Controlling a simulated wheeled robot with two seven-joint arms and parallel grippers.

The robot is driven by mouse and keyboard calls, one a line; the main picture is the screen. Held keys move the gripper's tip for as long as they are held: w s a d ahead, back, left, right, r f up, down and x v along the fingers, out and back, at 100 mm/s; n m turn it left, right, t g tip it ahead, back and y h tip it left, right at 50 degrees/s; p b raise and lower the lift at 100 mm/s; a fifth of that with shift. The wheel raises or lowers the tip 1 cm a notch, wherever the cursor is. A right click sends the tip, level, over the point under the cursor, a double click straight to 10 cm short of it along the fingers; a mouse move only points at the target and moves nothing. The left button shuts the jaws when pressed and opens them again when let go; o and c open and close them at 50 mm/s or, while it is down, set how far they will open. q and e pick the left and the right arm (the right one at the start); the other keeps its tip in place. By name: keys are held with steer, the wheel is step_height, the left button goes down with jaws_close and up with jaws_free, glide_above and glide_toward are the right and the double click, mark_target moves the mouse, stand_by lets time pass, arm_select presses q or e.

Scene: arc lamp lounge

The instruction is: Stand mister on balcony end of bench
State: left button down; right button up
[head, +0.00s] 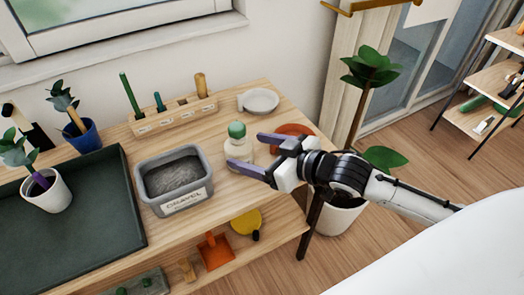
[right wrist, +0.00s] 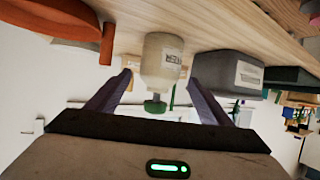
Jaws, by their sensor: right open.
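The mister is a pale bottle (head: 238,150) with a green cap, upright on the wooden bench (head: 292,98), right of the gravel tub. My left gripper is not in view.
The gravel tub (head: 170,204) stands left of the mister. An orange-red dish (head: 292,131) is behind my gripper, and a white bowl (head: 259,101) and a tool rack (head: 175,116) are further back. A potted plant (head: 340,217) stands beyond the bench's right end, towards glass doors (head: 412,62).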

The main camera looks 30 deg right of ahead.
steer(key=shift+v, duration=1.55)
